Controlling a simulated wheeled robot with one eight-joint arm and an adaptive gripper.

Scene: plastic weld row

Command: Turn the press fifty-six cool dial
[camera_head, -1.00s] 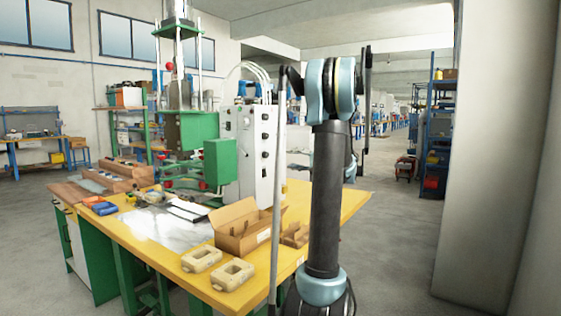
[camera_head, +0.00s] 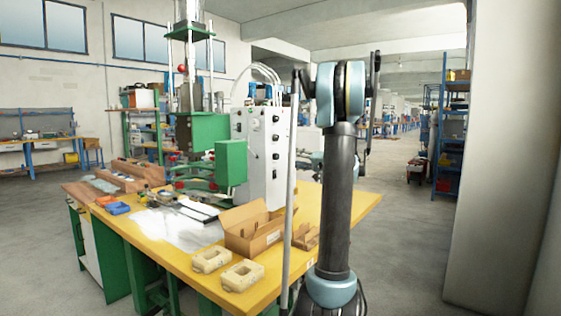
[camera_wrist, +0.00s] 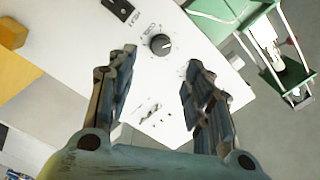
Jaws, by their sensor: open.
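In the wrist view a round black dial (camera_wrist: 160,44) with a pale pointer mark sits on a white panel (camera_wrist: 105,50). The lettering beside it appears to read COOL, and HEAT stands further to the left. My gripper (camera_wrist: 155,75) is open, with one finger on each side of the space below the dial in the picture. Nothing is between the fingers, and they look apart from the dial. In the head view the white control box (camera_head: 250,157) with several black knobs stands on the table beside the green press (camera_head: 209,130). My gripper is hidden there behind my arm.
A yellow-topped table (camera_head: 350,205) carries an open cardboard box (camera_head: 265,238), two beige blocks (camera_head: 242,275), a blue bin (camera_head: 117,208) and wooden trays. A pale wall or pillar (camera_head: 505,150) stands close on the right. The floor between table and pillar is clear.

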